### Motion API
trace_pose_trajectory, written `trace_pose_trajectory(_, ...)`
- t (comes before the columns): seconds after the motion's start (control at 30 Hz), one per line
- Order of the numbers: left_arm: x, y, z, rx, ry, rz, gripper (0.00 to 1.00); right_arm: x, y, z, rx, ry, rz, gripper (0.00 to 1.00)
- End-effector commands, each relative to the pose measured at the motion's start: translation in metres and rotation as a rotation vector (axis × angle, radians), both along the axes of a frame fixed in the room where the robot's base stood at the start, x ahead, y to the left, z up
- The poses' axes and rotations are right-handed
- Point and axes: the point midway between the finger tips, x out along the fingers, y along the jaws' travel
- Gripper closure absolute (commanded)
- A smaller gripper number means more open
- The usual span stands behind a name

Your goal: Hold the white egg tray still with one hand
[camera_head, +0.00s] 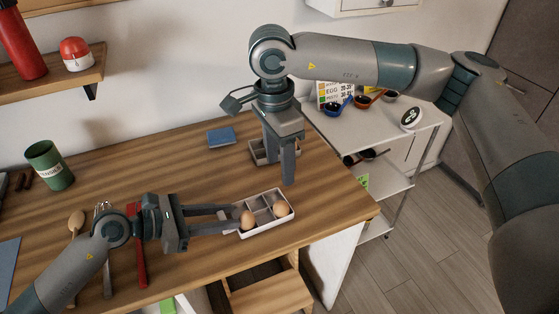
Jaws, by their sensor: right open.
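The white egg tray (267,226) lies on the wooden table near its front right edge. One brown egg (281,209) sits in its right end and another egg (248,220) in its left end; other compartments look empty. My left gripper (238,219) reaches in from the left, its fingers level and apart at the tray's left end, close to the left egg. Whether they press on the tray cannot be told. My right gripper (281,180) is open, pointing down behind the white tray, in front of a grey tray (256,153), which it partly hides.
A blue block (221,137) lies at the back of the table. A green cup (49,165), a wooden spoon (76,222) and red-handled utensils (140,262) are at the left. A white side shelf (414,132) with small bowls stands at the right.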

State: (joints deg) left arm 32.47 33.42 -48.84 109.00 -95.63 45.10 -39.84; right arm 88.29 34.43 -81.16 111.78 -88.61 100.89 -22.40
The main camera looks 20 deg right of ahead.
Motion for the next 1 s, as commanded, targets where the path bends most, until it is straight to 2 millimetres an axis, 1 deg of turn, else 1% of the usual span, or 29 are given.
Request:
trace_pose_trajectory(0.03,0.0,0.0,0.0,0.0,0.0,0.0,0.56,0.0,0.0,0.0,0.0,0.0,0.0,0.51)
trace_pose_trajectory(0.07,0.0,0.0,0.0,0.0,0.0,0.0,0.5,0.0,0.0,0.0,0.0,0.0,0.0,0.51)
trace_pose_trajectory(0.37,0.0,0.0,0.0,0.0,0.0,0.0,0.5,0.0,0.0,0.0,0.0,0.0,0.0,0.51)
trace_pose_trajectory(0.57,-0.001,0.009,0.003,0.001,0.0,0.001,0.5,0.0,0.0,0.0,0.0,0.0,0.0,0.51)
trace_pose_trajectory(0.77,-0.005,0.032,0.012,0.002,0.001,0.001,0.5,0.0,0.0,0.0,0.0,0.0,0.0,0.51)
trace_pose_trajectory(1.0,-0.011,0.071,0.028,0.003,0.0,0.003,0.5,0.0,0.0,0.0,0.0,0.0,0.0,0.51)
